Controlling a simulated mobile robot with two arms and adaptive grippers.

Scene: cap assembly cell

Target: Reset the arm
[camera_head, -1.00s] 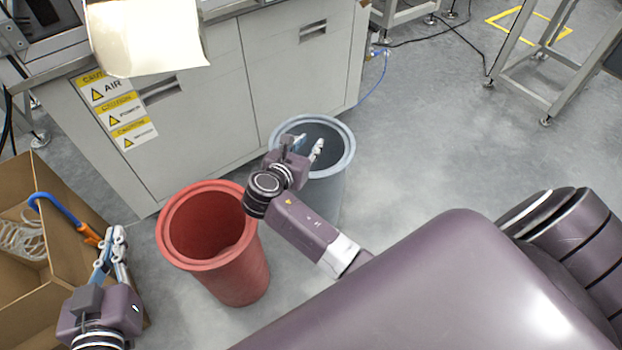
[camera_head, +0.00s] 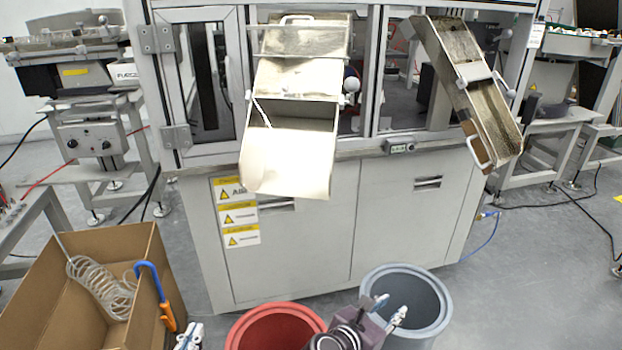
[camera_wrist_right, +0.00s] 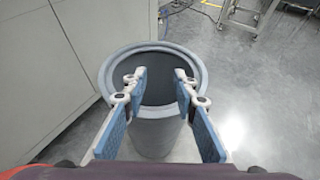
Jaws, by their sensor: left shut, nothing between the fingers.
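My right gripper (camera_head: 388,312) is over the near rim of the grey bin at the bottom of the head view. In the right wrist view my right gripper (camera_wrist_right: 160,84) is open, its two blue-padded fingers wide apart with nothing between them. The grey bin (camera_wrist_right: 160,50) lies below and beyond the fingertips. My left gripper (camera_head: 190,336) shows only by its fingertips at the bottom edge of the head view, beside the cardboard box. Its fingers are together and hold nothing; the rest of it is out of frame.
A red bin (camera_head: 240,325) stands left of the grey bin (camera_head: 440,285). A cardboard box (camera_head: 85,300) at the lower left holds a coiled hose (camera_head: 100,285) and a blue-orange tool (camera_head: 155,290). A machine cabinet (camera_head: 310,240) with metal chutes stands behind.

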